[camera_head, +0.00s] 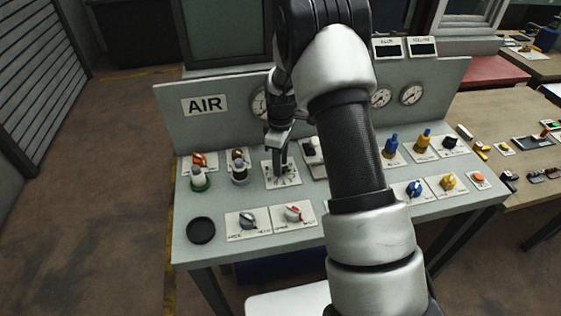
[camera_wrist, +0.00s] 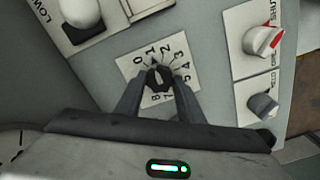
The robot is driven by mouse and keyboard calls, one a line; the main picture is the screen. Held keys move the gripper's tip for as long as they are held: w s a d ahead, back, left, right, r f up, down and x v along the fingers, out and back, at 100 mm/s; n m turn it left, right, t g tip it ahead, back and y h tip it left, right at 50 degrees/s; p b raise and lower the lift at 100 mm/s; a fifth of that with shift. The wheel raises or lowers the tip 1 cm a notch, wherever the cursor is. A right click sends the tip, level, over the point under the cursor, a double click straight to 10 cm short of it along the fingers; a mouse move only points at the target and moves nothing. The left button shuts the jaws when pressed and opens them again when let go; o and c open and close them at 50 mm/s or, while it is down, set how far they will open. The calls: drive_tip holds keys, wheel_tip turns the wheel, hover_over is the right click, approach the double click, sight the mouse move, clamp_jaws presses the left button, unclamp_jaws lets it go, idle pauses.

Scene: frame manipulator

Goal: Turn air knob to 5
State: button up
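The air knob (camera_wrist: 160,77) is a small black knob on a white square plate (camera_wrist: 127,68) numbered 0 to 8 around it, seen in the wrist view. My gripper (camera_wrist: 160,80) reaches down over it, with one dark finger on each side. The fingertips appear closed against the knob's sides. In the head view my gripper (camera_head: 280,150) stands over the plate (camera_head: 290,181), below the AIR sign (camera_head: 204,104), and hides most of the knob.
Beside the plate stand a green-based knob (camera_head: 200,180) and a knob with a pale top (camera_head: 239,172). A grey knob (camera_head: 247,220) and a red-and-white knob (camera_head: 293,213) sit in front. Gauges (camera_head: 411,95) line the back panel. My arm hides the console's middle.

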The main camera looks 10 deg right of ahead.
drive_tip(key=shift+m, duration=0.4)
drive_tip(key=m+b, duration=0.2)
drive_tip(key=m, duration=0.3)
drive_tip(key=m+b, duration=0.1)
drive_tip(key=m, duration=0.6)
drive_tip(key=shift+m, duration=0.4)
drive_tip(key=m, duration=0.5)
drive_tip(key=shift+r, duration=0.1)
drive_tip(key=m, duration=0.5)
drive_tip(key=shift+w, duration=0.1)
drive_tip(key=o, duration=1.1)
drive_tip(key=shift+c, duration=0.2)
